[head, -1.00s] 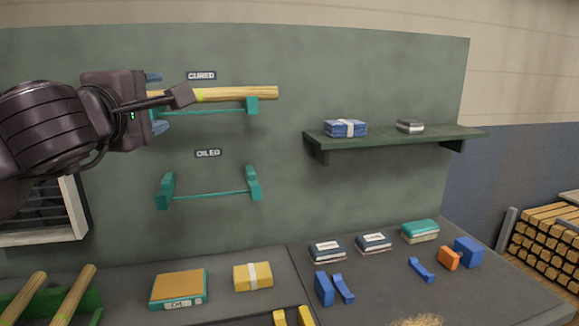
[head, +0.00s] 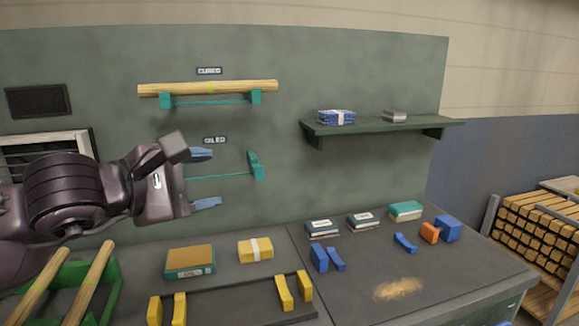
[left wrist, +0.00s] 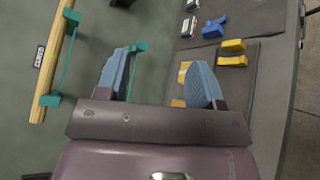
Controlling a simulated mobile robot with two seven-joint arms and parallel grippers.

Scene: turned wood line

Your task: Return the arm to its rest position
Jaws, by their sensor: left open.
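My left gripper (head: 205,178) is open and empty, with its two blue fingers apart, in front of the lower wall rack marked OILED (head: 254,166). It hides that rack's left bracket in the head view. In the left wrist view the open fingers (left wrist: 163,82) have nothing between them but wall, rack and bench behind. A wooden rod (head: 230,88) lies level across the teal upper rack marked CURED (head: 210,102), and the rod also shows in the left wrist view (left wrist: 57,60). My right gripper is not in view.
Two rods stand tilted in a green holder (head: 110,292) at left. A wall shelf (head: 380,128) holds a blue bundle. Open air lies right of the gripper.

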